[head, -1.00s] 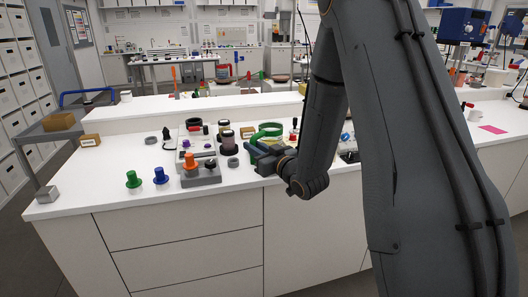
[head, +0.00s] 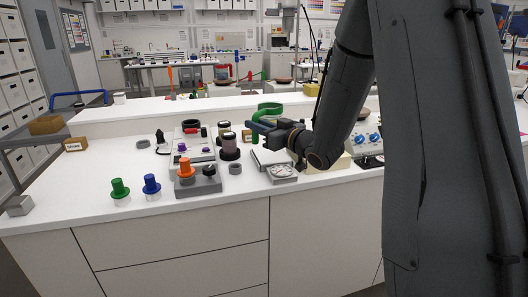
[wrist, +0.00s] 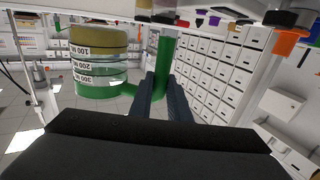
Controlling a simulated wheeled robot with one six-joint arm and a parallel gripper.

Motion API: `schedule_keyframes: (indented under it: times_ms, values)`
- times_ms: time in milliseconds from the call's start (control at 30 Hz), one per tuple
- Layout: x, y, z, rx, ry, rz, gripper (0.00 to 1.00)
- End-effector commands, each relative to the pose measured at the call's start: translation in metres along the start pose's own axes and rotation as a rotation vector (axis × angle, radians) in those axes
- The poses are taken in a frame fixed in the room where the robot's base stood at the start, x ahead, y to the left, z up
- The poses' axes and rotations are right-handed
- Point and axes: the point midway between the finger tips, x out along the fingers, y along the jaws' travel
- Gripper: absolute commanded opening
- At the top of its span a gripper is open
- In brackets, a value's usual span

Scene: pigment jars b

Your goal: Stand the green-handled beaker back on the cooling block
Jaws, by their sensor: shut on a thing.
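The beaker with its green handle shows in the head view as a green rim and handle (head: 268,108), raised above the bench. In the wrist view the beaker (wrist: 98,70) is at the left, with white volume bands and a yellowish end section. My gripper (wrist: 155,82) is shut on the upright green handle (wrist: 164,62); in the head view it (head: 258,127) is left of my arm. A small grey block with a pale round top (head: 282,172) sits on the bench below my gripper; I cannot tell for certain that it is the cooling block.
A dark grey block (head: 210,185) with an orange-topped jar (head: 185,170) stands left. Dark-lidded jars (head: 229,146) stand close to the gripper's left. Green (head: 120,188) and blue (head: 152,185) pieces stand near the front edge. A blue-knobbed device (head: 364,141) is right.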

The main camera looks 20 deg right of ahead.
Motion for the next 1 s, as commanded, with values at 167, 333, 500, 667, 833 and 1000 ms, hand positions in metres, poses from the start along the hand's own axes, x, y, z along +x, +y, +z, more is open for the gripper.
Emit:
schedule_keyframes:
  times_ms: [167, 333, 500, 667, 833, 1000]
  values:
    - [0.001, -0.001, 0.029, 0.003, -0.001, -0.001, 0.0]
    - [0.001, -0.002, 0.041, 0.0, 0.001, -0.002, 0.0]
    - [0.001, -0.002, 0.061, 0.001, -0.001, -0.003, 0.0]
    - [0.001, -0.002, 0.075, 0.0, 0.0, -0.003, 0.0]
    - [0.001, -0.002, 0.078, -0.001, 0.002, -0.003, 0.0]
    - [0.001, -0.002, 0.079, -0.001, 0.002, -0.003, 0.0]
